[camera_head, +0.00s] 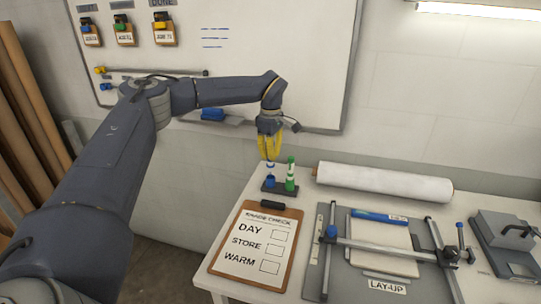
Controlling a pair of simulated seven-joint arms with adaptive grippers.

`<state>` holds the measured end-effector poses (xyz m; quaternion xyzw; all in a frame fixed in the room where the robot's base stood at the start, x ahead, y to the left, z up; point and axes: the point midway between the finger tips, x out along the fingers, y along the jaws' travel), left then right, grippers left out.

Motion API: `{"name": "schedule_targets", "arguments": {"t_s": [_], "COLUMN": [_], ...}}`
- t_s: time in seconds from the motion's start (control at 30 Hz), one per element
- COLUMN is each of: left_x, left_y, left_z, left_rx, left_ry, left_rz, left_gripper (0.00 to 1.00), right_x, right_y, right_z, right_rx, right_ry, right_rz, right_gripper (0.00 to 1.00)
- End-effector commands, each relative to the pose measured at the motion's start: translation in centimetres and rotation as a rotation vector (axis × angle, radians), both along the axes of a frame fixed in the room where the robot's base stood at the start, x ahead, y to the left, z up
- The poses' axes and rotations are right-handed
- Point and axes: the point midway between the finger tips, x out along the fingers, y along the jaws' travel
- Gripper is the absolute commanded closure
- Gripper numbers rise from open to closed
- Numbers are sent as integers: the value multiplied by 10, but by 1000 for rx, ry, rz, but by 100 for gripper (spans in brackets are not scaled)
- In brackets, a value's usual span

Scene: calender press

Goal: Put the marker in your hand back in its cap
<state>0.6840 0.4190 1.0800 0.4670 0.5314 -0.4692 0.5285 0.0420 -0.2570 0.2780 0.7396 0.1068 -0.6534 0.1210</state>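My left gripper (270,148), with yellow fingers, points down over the back left part of the table. It appears shut on a marker (270,165), whose pale lower end shows below the fingertips; its upper part is hidden by the fingers. Right below is a blue cap (270,182) standing in a small dark holder (279,190). The marker is roughly in line above the cap; I cannot tell whether its tip touches or enters it. A green and white marker (290,175) stands upright in the same holder, just to the right. My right gripper is not in view.
A clipboard (250,262) lies in front of the holder. A white roll (385,183) lies behind a lay-up board with rails (345,285). A grey press-like device (508,250) is at the right. A whiteboard (300,60) with a tray hangs behind my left arm.

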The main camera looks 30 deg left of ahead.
Motion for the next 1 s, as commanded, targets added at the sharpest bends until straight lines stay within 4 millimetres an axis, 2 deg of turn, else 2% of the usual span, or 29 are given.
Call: {"name": "schedule_targets", "arguments": {"t_s": [1.0], "left_x": [0], "left_y": [0], "left_z": [-9], "left_rx": [0], "left_ry": [0], "left_rz": [0], "left_gripper": [100], "right_x": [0], "right_y": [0], "right_z": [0], "right_rx": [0], "right_ry": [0], "right_rz": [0], "right_gripper": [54]}}
